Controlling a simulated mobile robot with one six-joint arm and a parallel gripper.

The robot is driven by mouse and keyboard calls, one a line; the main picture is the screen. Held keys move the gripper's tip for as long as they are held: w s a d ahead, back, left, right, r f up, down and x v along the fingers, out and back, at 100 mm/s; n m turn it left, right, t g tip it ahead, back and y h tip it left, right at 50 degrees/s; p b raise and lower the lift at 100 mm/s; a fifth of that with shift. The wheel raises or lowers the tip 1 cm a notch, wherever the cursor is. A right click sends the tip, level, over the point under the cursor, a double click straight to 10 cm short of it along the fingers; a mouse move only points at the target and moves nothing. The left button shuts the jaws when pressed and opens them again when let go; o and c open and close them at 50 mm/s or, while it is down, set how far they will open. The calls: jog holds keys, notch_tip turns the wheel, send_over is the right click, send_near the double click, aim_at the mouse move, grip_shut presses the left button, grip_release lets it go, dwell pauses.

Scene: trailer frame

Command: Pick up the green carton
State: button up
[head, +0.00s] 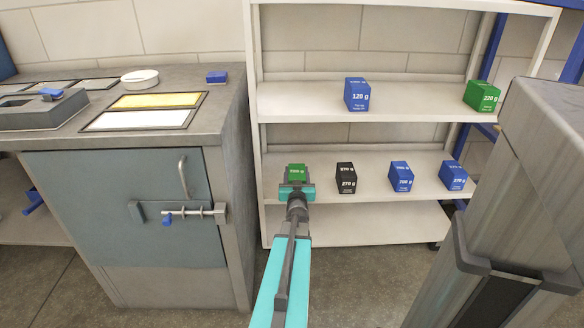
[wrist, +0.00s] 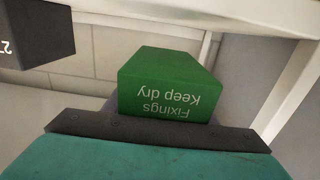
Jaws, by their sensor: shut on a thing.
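A green carton (head: 296,170) is at the left end of the middle shelf (head: 375,192) in the head view, and my gripper (head: 296,188) is shut on it. In the wrist view the green carton (wrist: 160,85) shows its printed face, with "Fixings Keep dry" upside down, just beyond the dark edge of my gripper (wrist: 155,132). The fingers are mostly hidden. I cannot tell whether the carton touches the shelf. A second green carton (head: 482,97), marked 220 g, stands at the right of the shelf above.
A black carton (head: 346,178) stands just right of my gripper, with blue cartons (head: 400,176) and (head: 453,175) further right. Another blue carton (head: 357,95) is above. A shelf post (head: 257,130) and grey cabinet (head: 130,210) are to the left.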

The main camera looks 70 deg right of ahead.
aim_at(305, 181)
jog(key=s+a, duration=0.1)
jog(key=s+a+p, duration=0.1)
jog(key=s+a, duration=0.1)
jog(key=s+a+r, duration=0.1)
jog(key=s+a, duration=0.1)
jog(key=shift+s+a+p, duration=0.1)
jog(key=shift+p, duration=0.25)
jog(key=shift+s+a, duration=0.5)
jog(key=shift+s, duration=0.1)
jog(key=shift+s, duration=0.1)
